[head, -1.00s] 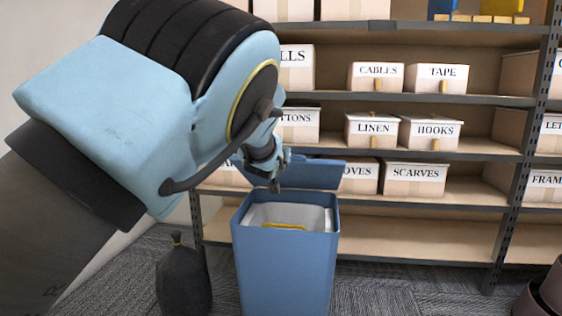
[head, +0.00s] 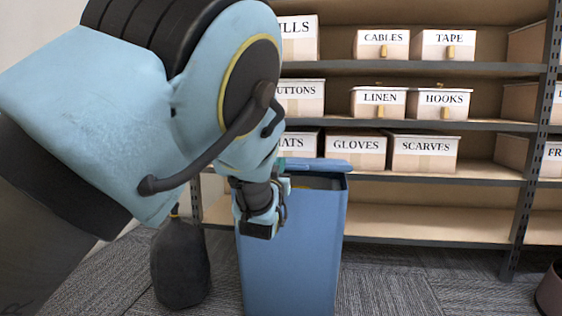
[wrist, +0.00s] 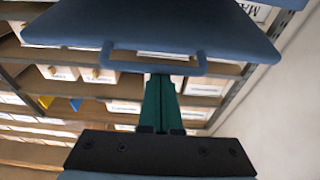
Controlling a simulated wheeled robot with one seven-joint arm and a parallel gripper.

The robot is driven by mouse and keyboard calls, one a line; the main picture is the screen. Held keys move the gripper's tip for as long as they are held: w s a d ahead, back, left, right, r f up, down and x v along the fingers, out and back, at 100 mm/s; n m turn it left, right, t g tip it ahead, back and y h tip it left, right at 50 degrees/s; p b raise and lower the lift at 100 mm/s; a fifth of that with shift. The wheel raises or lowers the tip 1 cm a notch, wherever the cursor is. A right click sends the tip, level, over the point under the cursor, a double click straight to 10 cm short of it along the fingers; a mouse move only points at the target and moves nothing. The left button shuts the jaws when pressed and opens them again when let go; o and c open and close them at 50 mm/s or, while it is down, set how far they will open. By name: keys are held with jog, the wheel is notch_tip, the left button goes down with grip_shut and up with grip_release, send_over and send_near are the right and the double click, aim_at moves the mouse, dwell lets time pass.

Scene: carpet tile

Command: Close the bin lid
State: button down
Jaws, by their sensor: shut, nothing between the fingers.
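The blue bin (head: 292,255) stands on the carpet in the head view. Its blue lid (head: 330,164) is tilted low over the opening, with a dark gap between lid and front rim. In the wrist view the lid (wrist: 160,22) fills the top, with its loop handle (wrist: 150,62) toward me. My gripper (wrist: 161,78) has its green fingers shut and empty, with the tips close to the handle; I cannot tell whether they touch. In the head view my wrist is in front of the bin's upper left and hides part of its rim.
A dark tied bag (head: 180,262) stands on the floor left of the bin. A shelf rack (head: 430,180) with labelled boxes is behind the bin. A dark round container (head: 552,292) is at the lower right.

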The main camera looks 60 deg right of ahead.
notch_tip(320, 180, down, 8)
jog(key=a+b, duration=0.1)
jog(key=b, duration=0.1)
jog(key=shift+s+b, duration=0.2)
jog(key=shift+b, duration=0.1)
jog(key=shift+f, duration=0.1)
jog(key=r+p+v, duration=0.2)
jog(key=p+v, duration=0.1)
jog(key=v, duration=0.7)
jog(key=shift+a+f+p, duration=0.2)
jog(key=shift+a+p, duration=0.05)
jog(key=shift+p, duration=0.05)
jog(key=shift+s, duration=0.1)
